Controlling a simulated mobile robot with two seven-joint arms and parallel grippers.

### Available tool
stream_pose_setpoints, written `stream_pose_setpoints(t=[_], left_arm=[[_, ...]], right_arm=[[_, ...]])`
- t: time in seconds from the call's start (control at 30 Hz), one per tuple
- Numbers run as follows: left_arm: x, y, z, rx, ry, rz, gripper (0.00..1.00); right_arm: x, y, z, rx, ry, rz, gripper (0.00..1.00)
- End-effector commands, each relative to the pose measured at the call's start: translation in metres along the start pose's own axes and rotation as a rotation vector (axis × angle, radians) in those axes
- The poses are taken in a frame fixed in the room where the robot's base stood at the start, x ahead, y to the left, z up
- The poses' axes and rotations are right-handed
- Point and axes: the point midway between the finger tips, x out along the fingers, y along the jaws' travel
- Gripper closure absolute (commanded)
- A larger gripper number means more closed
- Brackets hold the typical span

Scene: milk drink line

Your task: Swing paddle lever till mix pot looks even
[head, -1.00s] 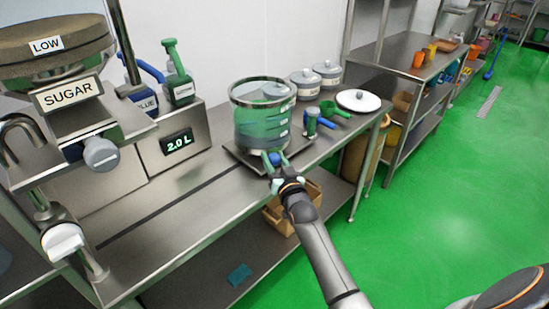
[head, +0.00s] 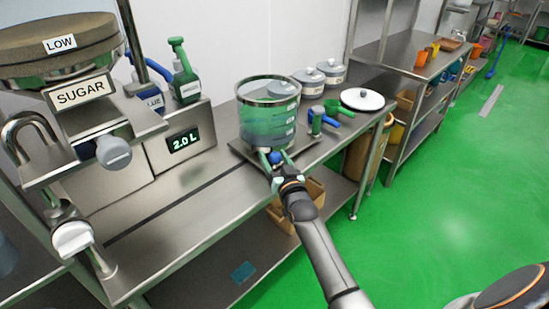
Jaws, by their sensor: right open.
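The mix pot (head: 268,124) is a clear round vessel with a metal rim, on a dark plate (head: 240,148) near the bench's front edge. Its contents look teal to blue-grey, with a bluer zone low down. A blue knob (head: 275,157), which looks like the end of the paddle lever, shows at the pot's front. My right gripper (head: 275,160) is open, with its pale fingers on either side of the knob. Whether they touch it I cannot tell. The rest of the lever is hidden. My left gripper is not in view.
Green and blue handled tools (head: 327,114) and a white lid (head: 362,99) lie right of the pot. Lidded canisters (head: 307,80) stand behind. The bench front left of the pot is clear.

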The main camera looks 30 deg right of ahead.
Motion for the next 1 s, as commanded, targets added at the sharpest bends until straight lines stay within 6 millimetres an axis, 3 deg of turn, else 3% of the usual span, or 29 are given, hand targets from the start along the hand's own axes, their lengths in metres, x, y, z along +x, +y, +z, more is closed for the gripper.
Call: stream_pose_setpoints(t=[0.47, 0.83, 1.0], left_arm=[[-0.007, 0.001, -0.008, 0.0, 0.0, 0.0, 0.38], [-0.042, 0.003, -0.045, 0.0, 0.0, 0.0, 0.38], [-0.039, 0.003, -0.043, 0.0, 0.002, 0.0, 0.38]], right_arm=[[-0.01, 0.001, -0.001, -0.001, -0.004, 0.002, 0.24], [-0.08, 0.0, -0.005, 0.0, -0.006, 0.003, 0.24], [-0.107, 0.001, 0.001, 0.001, -0.002, 0.001, 0.24]])
